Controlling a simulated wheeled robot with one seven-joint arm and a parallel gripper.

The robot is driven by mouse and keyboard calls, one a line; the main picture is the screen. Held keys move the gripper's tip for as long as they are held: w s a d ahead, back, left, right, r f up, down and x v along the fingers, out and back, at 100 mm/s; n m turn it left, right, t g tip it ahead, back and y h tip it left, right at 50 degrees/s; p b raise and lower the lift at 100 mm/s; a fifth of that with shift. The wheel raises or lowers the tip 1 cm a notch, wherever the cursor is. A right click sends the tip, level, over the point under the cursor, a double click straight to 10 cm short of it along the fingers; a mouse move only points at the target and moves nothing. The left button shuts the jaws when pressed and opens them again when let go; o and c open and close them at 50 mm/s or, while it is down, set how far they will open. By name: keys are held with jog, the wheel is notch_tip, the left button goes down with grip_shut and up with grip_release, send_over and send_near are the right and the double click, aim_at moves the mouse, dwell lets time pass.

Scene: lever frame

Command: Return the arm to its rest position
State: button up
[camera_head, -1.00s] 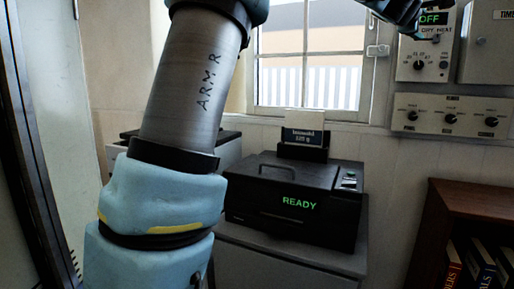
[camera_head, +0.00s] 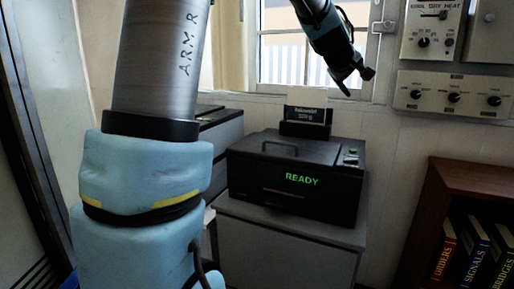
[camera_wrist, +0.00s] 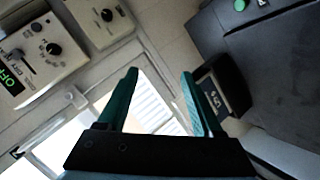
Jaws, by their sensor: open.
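My gripper (camera_head: 357,82) hangs in front of the window at the upper middle of the head view, above and to the right of the black machine. In the wrist view my gripper (camera_wrist: 160,75) has its two teal fingers spread apart with nothing between them. The near part of my arm (camera_head: 150,160), marked "ARM R", fills the left of the head view. My arm's middle links are out of the head view at the top.
A black machine (camera_head: 280,180) with a green "READY" sits on a grey cabinet (camera_head: 285,250). Knob panels (camera_head: 452,97) are on the wall at right. A bookshelf (camera_head: 480,180) with books stands at lower right. The window (camera_head: 285,60) is behind my gripper.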

jog(key=s+a+f+m+g+y, duration=0.1)
jog(key=s+a+f+g+y, duration=0.15)
jog(key=a+f, duration=0.7)
jog(key=s+a+f+m+g+y, duration=0.1)
jog(key=s+a+f+g+y, duration=0.1)
jog(key=s+a+f, duration=0.7)
jog(key=s+a+f+m+g+y, duration=0.2)
jog(key=s+a+f+g+y, duration=0.1)
jog(key=s+a+f, duration=0.5)
jog(key=s+a, duration=0.3)
jog(key=a, duration=0.4)
jog(key=shift+a+f+m, duration=0.3)
jog(key=shift+a+f, duration=0.05)
jog(key=shift+f, duration=0.05)
jog(key=shift+c, duration=0.4)
